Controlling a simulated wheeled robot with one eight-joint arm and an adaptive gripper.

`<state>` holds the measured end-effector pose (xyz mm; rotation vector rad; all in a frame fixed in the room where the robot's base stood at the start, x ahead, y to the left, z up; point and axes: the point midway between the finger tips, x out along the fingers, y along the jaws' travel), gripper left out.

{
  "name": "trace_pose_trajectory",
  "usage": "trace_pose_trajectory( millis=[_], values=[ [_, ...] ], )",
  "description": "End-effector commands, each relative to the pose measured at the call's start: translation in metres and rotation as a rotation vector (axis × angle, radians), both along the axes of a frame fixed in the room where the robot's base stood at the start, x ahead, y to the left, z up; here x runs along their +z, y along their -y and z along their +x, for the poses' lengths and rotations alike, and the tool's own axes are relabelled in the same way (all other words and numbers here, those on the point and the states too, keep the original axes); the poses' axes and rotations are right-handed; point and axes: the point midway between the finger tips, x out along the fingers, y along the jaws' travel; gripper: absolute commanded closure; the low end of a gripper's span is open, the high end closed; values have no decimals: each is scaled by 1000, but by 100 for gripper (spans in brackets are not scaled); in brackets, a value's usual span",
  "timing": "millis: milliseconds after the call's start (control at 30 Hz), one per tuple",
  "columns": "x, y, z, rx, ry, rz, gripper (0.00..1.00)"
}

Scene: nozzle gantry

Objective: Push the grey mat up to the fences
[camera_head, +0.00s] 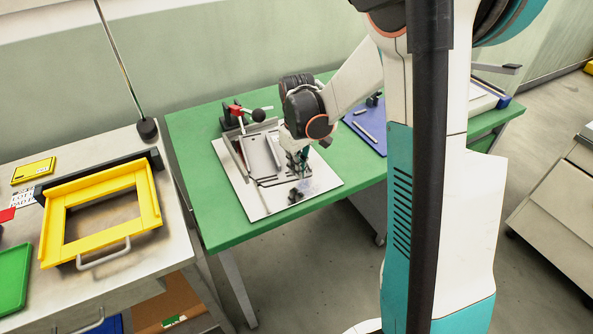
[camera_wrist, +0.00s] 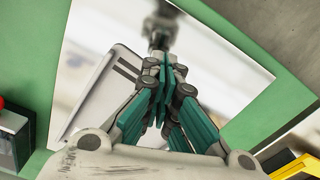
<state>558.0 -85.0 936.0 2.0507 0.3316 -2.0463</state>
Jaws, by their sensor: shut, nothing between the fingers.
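The grey mat (camera_head: 258,154) lies flat on a shiny pale plate (camera_head: 226,154) on the green table. A pale grey panel with two dark slots (camera_wrist: 98,92), at the left in the wrist view, looks like the mat. Thin dark fences seem to run along the mat's left side (camera_head: 241,160) and near side (camera_head: 280,180); small gaps there are too fine to judge. My gripper (camera_head: 303,168) points down over the plate, to the right of the mat. Its teal fingers (camera_wrist: 163,78) are together and empty. Whether the fingertips touch the mat or plate cannot be told.
A red-handled clamp (camera_head: 238,113) stands behind the mat at the back left. A dark shape (camera_head: 296,195) on the plate may be my gripper's reflection. A blue mat (camera_head: 366,129) with small parts lies right. A yellow frame (camera_head: 148,205) sits on the left bench.

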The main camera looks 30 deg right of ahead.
Motion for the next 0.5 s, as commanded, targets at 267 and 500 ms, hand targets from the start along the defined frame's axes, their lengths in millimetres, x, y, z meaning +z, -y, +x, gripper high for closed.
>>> trace_pose_trajectory(
  millis=[267,500],
  values=[
    [54,0,0,1,0,0,100],
    [68,0,1,1,0,0,100]
  ],
)
